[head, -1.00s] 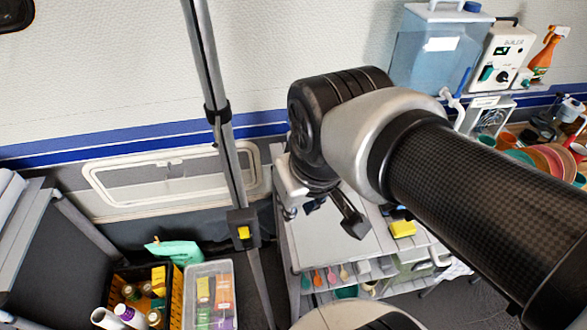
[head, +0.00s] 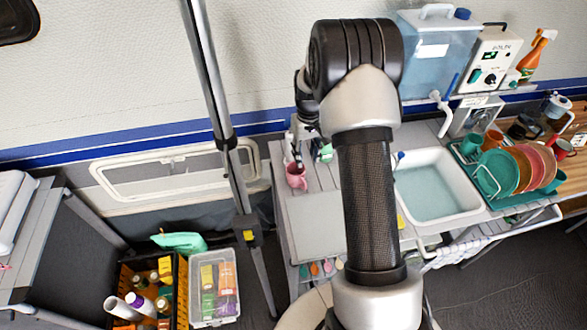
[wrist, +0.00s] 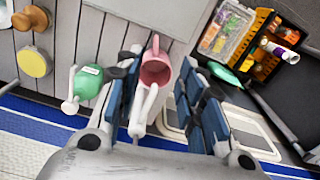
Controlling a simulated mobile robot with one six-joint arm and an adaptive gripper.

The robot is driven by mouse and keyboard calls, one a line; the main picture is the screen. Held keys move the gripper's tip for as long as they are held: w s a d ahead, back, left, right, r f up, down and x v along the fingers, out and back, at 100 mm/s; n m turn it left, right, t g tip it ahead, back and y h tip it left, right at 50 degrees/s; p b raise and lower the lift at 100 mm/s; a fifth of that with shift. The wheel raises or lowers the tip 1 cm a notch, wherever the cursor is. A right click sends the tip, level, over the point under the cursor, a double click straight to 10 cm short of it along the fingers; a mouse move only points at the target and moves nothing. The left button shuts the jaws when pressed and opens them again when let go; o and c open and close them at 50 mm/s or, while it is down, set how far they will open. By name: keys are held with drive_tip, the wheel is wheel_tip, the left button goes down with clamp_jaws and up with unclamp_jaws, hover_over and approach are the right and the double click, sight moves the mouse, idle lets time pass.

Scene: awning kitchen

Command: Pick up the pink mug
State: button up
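The pink mug (head: 297,177) stands upright on the left part of the grey slatted counter, below my gripper (head: 297,150) in the head view. In the wrist view the mug (wrist: 156,70) shows between the far ends of my open gripper's blue-padded fingers (wrist: 166,82). Its open mouth and inside are visible. The fingers are spread on either side of it in the picture; I cannot tell whether either touches it. A slender white object (wrist: 141,112) lies between the fingers, closer to the wrist camera. My arm's links hide part of the counter in the head view.
A green bottle with a white nozzle (wrist: 88,82) stands close beside the left finger. A pale board (head: 318,225) lies in front of the mug. The sink (head: 425,185) and dish rack (head: 505,198) are right. A grey pole (head: 222,130) rises left of the counter.

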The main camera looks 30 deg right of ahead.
sight(305, 184)
wheel_tip(305, 184, down, 13)
drive_tip(key=shift+r+b, duration=0.15)
drive_tip(key=shift+b, duration=0.45)
drive_tip(key=shift+w+d+f+b, duration=0.1)
drive_tip(key=shift+w+f+b, duration=0.05)
drive_tip(key=shift+f, duration=1.2)
drive_tip(key=shift+w+d+f+b, duration=0.1)
drive_tip(key=shift+f+b, duration=0.05)
drive_tip(key=shift+f, duration=1.2)
clamp_jaws()
